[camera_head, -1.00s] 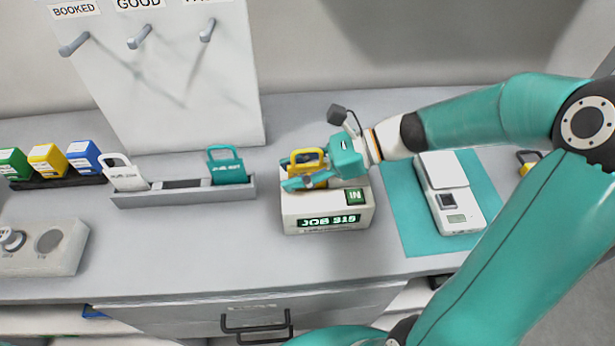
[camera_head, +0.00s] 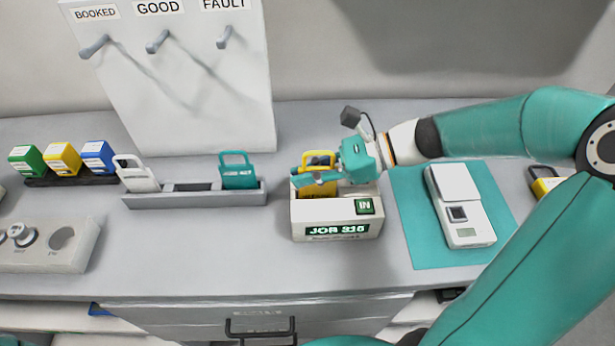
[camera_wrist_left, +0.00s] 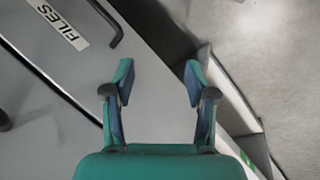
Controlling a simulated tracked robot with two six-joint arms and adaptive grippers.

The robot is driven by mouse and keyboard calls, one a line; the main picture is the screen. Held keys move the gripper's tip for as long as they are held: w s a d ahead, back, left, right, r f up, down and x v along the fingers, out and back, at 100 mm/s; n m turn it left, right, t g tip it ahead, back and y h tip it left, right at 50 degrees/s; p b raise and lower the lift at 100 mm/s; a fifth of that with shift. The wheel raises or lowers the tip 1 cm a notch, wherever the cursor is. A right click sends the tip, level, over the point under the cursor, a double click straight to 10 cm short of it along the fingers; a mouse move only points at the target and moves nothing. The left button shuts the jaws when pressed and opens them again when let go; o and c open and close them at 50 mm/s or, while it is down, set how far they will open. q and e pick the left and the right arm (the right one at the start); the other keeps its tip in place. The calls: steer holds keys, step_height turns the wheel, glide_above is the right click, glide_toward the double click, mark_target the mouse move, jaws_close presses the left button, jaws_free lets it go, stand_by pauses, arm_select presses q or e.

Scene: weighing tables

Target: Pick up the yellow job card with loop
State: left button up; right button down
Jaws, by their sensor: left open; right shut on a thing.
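The yellow job card with its loop (camera_head: 318,160) stands in the slot of the white job box (camera_head: 337,215), marked JOB 315 with a green IN label. My right gripper (camera_head: 322,177) reaches in from the right over the box and is shut on the yellow card. The gripper's finger hides part of the card. My left gripper (camera_wrist_left: 160,85) is open and empty in the left wrist view, above the grey drawer front marked FILES. It is not seen in the head view.
A grey rack (camera_head: 195,199) holds a white card (camera_head: 136,175) and a teal card (camera_head: 238,172). A board (camera_head: 190,70) with three hooks stands behind. A white scale (camera_head: 460,205) sits on a teal mat (camera_head: 415,240). Green, yellow and blue blocks (camera_head: 62,159) stand at the left.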

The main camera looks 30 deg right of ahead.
step_height(320, 180, up, 19)
steer(key=p, duration=0.2)
steer(key=shift+f, duration=0.15)
steer(key=shift+f, duration=0.1)
stand_by(0.4)
